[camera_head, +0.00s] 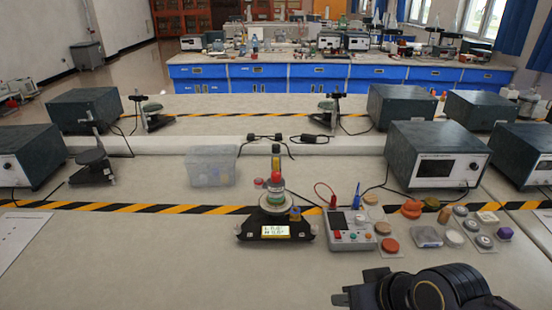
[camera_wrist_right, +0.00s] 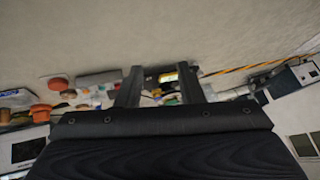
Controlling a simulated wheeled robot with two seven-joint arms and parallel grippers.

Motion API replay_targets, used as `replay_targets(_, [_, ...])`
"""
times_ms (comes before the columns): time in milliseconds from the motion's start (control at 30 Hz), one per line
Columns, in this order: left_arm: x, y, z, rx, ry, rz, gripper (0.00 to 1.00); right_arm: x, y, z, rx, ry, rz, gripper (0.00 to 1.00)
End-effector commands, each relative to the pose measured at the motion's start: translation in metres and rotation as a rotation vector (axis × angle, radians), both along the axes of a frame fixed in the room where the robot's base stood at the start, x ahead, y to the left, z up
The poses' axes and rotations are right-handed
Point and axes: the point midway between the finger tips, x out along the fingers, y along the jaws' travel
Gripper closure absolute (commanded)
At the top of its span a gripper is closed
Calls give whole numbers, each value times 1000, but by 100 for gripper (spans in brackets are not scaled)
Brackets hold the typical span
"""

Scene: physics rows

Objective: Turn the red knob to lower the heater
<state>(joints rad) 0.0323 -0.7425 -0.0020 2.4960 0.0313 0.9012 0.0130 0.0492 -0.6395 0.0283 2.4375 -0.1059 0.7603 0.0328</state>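A dark stand with a lit yellow display (camera_head: 275,231) sits near the middle of the table. On it are a round plate and a stacked vessel with green, red and yellow parts (camera_head: 275,178). A small red knob-like ball (camera_head: 258,183) shows at the left of this stack; its details are too small to tell. My right gripper (camera_head: 358,287) is at the bottom right of the head view, nearer than the stand and apart from it. In the wrist view its two fingers (camera_wrist_right: 160,85) stand apart with nothing held. The lit display (camera_wrist_right: 168,77) shows beyond them. My left gripper is out of view.
A grey control box (camera_head: 350,230) with a screen stands right of the stand, with several small pots, discs and weights (camera_head: 480,240) beyond it. A clear plastic box (camera_head: 211,166) is behind left. Dark instrument boxes (camera_head: 436,155) stand farther back.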

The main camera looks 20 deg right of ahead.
Motion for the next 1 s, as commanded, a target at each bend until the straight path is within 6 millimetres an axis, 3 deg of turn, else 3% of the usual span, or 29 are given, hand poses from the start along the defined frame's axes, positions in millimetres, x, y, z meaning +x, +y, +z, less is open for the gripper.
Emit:
replay_targets(267, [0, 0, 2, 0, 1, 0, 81, 103, -45, 27, -196, -195, -33, 66])
replay_targets(400, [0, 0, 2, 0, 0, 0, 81, 171, -58, 37, -270, -340, 8, 66])
replay_targets(600, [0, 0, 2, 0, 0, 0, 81, 282, -53, 33, -256, -632, 168, 66])
replay_targets(700, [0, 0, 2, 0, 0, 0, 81, 319, -40, 21, -179, -774, 263, 66])
replay_targets(833, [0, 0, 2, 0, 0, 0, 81, 341, -26, 5, -62, -916, 359, 66])
replay_targets(1000, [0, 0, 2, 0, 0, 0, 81, 347, -17, -6, 37, -1010, 422, 66])
